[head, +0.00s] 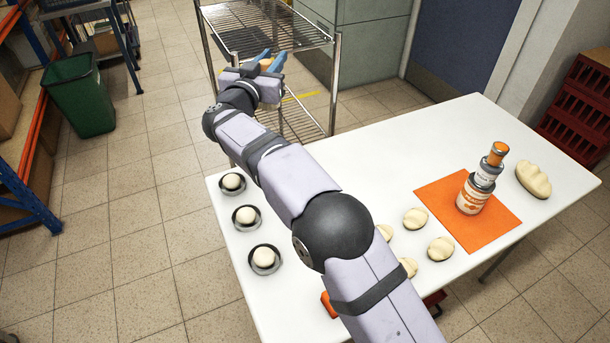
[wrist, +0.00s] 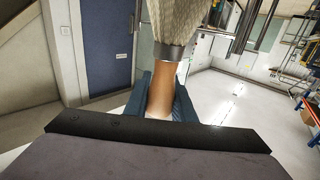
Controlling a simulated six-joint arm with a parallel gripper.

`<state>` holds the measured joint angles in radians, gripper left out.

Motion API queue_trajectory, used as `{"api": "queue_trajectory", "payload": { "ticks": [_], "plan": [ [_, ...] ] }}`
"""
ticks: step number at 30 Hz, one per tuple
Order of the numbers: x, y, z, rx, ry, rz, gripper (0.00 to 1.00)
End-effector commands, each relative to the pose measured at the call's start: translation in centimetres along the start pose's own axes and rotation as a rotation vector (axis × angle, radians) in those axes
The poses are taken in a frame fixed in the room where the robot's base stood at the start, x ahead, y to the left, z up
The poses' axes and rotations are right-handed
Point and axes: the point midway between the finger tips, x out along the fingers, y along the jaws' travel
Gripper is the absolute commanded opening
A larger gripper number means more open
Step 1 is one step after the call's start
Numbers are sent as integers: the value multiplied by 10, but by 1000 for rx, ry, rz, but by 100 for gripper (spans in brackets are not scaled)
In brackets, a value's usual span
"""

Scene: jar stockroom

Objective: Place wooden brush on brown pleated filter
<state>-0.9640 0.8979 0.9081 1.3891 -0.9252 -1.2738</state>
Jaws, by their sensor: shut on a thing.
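My gripper (head: 269,60) is raised beyond the far left part of the white table, in front of the wire rack. It is shut on the wooden brush, which shows in the wrist view with its brown handle (wrist: 161,88) between my blue fingers. A metal ferrule and pale bristles extend away from the fingers toward the top of that view. In the head view only a small tan bit of the brush shows between the fingers. I cannot make out a brown pleated filter in either view; my arm covers part of the table.
The white table (head: 375,165) holds pale dough rounds (head: 415,218), some in dark dishes (head: 246,217), and a pale loaf (head: 533,180). Stacked cans (head: 475,192) stand on an orange mat (head: 435,196). A wire rack (head: 333,90) stands behind. The table's back middle is clear.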

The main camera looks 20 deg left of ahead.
Motion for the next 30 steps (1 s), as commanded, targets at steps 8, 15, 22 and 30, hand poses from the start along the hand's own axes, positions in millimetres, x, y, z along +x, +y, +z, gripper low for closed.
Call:
{"api": "queue_trajectory", "payload": {
  "ticks": [8, 15, 22, 30],
  "plan": [
    [-34, 4, -38, -7, -4, -33, 0],
    [-65, 36, -14, -7, -2, -23, 0],
    [-94, 82, 39, -7, -2, 6, 0],
    [-117, 122, 70, 0, 1, 35, 0]
  ]
}}
